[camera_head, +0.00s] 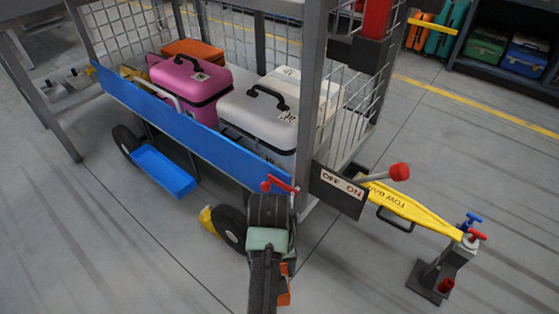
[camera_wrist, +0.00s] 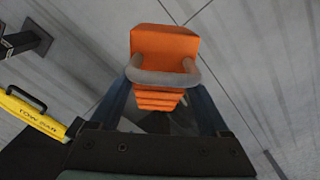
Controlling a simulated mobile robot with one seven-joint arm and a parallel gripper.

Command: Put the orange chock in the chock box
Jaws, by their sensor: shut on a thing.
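The orange chock (camera_wrist: 165,50) fills the upper middle of the wrist view, with a grey loop handle and a ribbed lower face. My gripper (camera_wrist: 164,92) is shut on it, a finger on each side near the handle. In the head view, small parts of the orange chock (camera_head: 284,298) show beside my arm; the arm hides the rest and my fingers. The chock is held clear of the floor. An open blue box (camera_head: 163,172), likely the chock box, is fixed low on the cart's side, left of my arm. Its inside looks empty.
The caged cart carries pink (camera_head: 190,80) and white (camera_head: 260,110) cases. A yellow chock (camera_head: 207,220) lies by the near wheel (camera_head: 230,227). The yellow tow bar (camera_head: 405,205) and a hitch post (camera_head: 440,275) are at right. Floor at left front is clear.

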